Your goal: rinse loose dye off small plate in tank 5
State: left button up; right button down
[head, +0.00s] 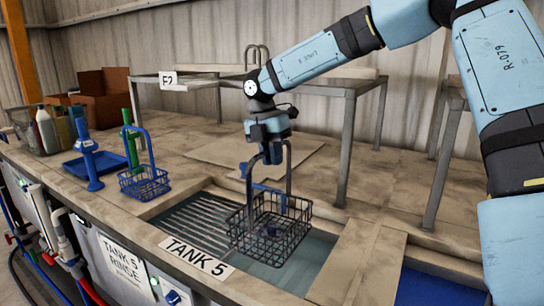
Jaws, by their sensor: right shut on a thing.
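My right gripper (271,148) is shut on the tall handle of a dark wire basket (268,228). The basket hangs upright over the tank marked TANK 5 (196,256), at the right end of its slatted grate. Its lower part overlaps the tank opening in the picture, and I cannot tell whether its bottom is in the liquid. Small blue parts show inside the basket and at its handle; I cannot tell whether one is the small plate. My left gripper is not in view.
A blue wire basket (144,183) stands left of the tank, near blue and green upright tools and a blue tray (96,164). A metal stand labelled E2 (168,80) rises behind. Another tank with blue liquid (432,290) lies at right. A flat board (245,152) lies behind the basket.

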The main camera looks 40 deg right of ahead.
jog(key=b, duration=1.2)
send_over(271, 232)
jog(key=f, duration=1.4)
jog(key=shift+w+d+f, duration=0.1)
jog(key=shift+d+f, duration=0.2)
notch_tip(271, 232, down, 7)
jog(key=b, duration=0.5)
jog(key=shift+b, duration=0.35)
jog(key=shift+f+b, duration=0.3)
jog(key=shift+f, duration=0.45)
jog(key=shift+f+b, duration=0.3)
jog(key=shift+b, duration=0.2)
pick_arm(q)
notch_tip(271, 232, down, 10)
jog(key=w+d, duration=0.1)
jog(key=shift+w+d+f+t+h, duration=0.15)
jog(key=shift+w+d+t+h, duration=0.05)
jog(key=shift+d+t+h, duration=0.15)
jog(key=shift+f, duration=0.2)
